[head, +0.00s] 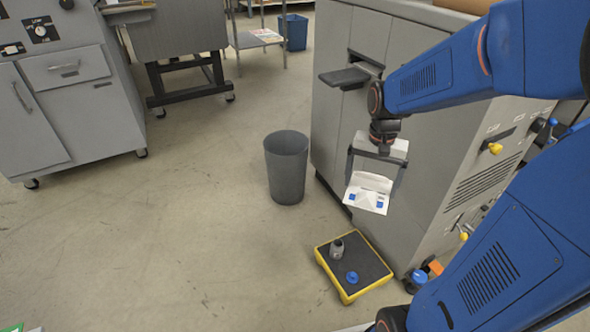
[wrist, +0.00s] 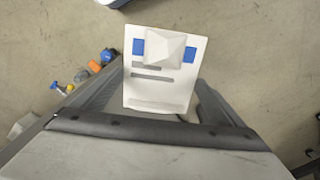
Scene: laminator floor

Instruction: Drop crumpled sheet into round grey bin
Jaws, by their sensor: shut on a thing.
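The crumpled sheet (head: 368,192) is white with blue patches and hangs from my gripper (head: 378,156) in the head view. In the wrist view the sheet (wrist: 165,70) shows a raised folded peak, two blue patches and grey bars. My gripper is shut on the sheet, in front of the grey machine and above the floor. The round grey bin (head: 287,168) stands upright on the floor to the left of the gripper and sheet, apart from them. Its inside shows only in part, with nothing visible in it. The bin cannot be made out in the wrist view.
A grey machine (head: 335,110) with a protruding dark shelf (head: 345,77) stands close to the bin. A yellow-edged platform (head: 330,270) holds a grey part and a blue knob. A blue bin (head: 293,32) stands farther back. Floor left of the round bin is clear.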

